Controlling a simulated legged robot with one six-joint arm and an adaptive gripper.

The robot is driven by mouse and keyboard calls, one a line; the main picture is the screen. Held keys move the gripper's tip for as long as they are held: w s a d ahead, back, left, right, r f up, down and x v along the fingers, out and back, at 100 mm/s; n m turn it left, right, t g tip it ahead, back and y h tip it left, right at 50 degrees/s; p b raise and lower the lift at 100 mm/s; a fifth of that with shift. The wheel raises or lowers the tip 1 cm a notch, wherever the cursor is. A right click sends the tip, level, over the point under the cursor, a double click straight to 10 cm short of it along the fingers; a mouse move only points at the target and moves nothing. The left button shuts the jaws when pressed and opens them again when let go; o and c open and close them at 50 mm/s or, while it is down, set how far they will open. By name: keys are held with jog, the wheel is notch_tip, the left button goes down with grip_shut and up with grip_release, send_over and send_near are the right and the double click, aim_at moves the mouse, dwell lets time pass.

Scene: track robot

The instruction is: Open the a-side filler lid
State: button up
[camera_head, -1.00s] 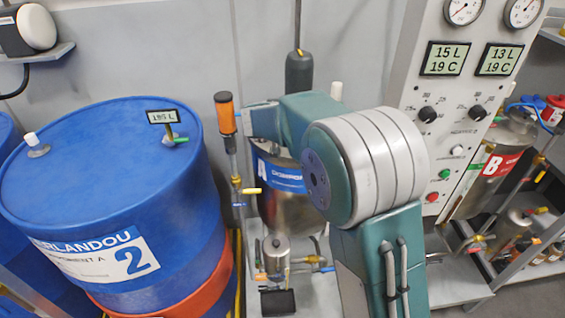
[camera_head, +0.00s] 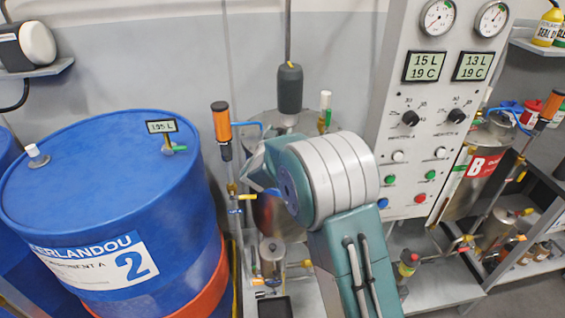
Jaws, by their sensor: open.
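The A-side metal tank (camera_head: 268,215) stands behind my arm in the middle of the view. My arm hides much of its body and its label. Its top (camera_head: 287,123) shows above my arm, with a dark grey cylinder (camera_head: 290,88) on a rod over it and a white-capped fitting (camera_head: 325,100) at its right. I cannot make out the filler lid clearly, nor whether it is open. My teal arm with a grey ringed joint reaches up from the lower right towards the tank. I cannot see my gripper's fingers.
A blue drum (camera_head: 105,190) marked 2 stands at the left. An orange-handled valve pipe (camera_head: 221,120) rises between drum and tank. A control panel (camera_head: 425,120) with gauges and displays is at the right, beside the B tank (camera_head: 475,170).

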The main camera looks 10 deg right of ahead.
jog(key=v, duration=1.1)
jog(key=s+d+r+n+g+y, duration=0.1)
jog(key=s+r+n+g+y, duration=0.1)
jog(key=s+r+y, duration=0.2)
jog(key=s+d+r+n+g+y, duration=0.1)
jog(key=s+r+n+g+y, duration=0.1)
jog(key=s+y, duration=0.3)
jog(key=shift+s+r+n+g, duration=0.3)
jog(key=shift+s+r, duration=0.6)
jog(key=shift+s, duration=1.25)
